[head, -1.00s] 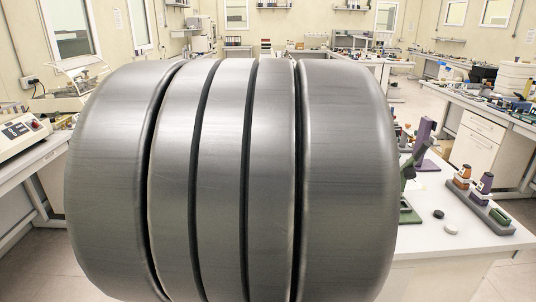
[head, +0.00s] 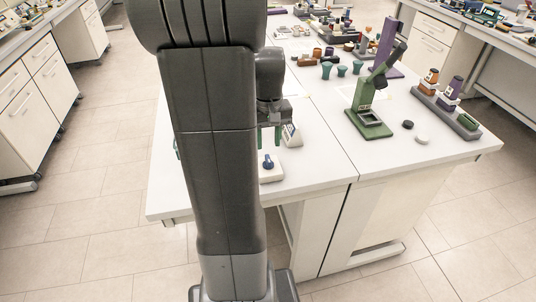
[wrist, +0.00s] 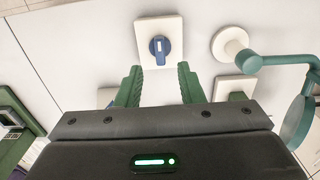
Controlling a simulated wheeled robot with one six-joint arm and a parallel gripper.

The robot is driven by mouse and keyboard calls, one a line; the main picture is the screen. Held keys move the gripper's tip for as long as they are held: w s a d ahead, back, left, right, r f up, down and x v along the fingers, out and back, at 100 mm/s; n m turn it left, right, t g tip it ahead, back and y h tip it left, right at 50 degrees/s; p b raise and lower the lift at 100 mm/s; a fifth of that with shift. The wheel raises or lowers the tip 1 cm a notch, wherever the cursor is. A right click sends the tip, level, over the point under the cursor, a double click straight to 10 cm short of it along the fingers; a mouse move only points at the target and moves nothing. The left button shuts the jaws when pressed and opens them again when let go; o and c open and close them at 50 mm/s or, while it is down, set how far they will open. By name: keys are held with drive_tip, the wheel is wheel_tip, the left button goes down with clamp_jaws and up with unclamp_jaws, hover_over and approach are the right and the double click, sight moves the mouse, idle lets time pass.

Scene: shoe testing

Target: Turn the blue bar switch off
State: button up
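The blue bar switch (wrist: 160,48) is a round dial with a raised bar on a white square plate (wrist: 147,27). In the wrist view it lies just beyond my fingertips, and its bar runs roughly up and down the picture. It also shows in the head view (head: 268,161), on the white table near its front edge. My gripper (wrist: 159,70) has two green fingers, spread apart with nothing between them. In the head view my gripper (head: 271,136) points down behind my arm, above and slightly behind the switch. I see no contact with the switch.
A round white base with a teal arm (wrist: 265,60) stands right of the switch in the wrist view. A green stand (head: 370,122) and a grey rack with bottles (head: 448,110) stand on the right tabletop (head: 400,165). My arm hides part of the table.

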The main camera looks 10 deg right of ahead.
sight(268, 158)
wheel_tip(268, 158, down, 6)
drive_tip(key=shift+f, duration=0.15)
drive_tip(key=shift+c, duration=0.2)
clamp_jaws()
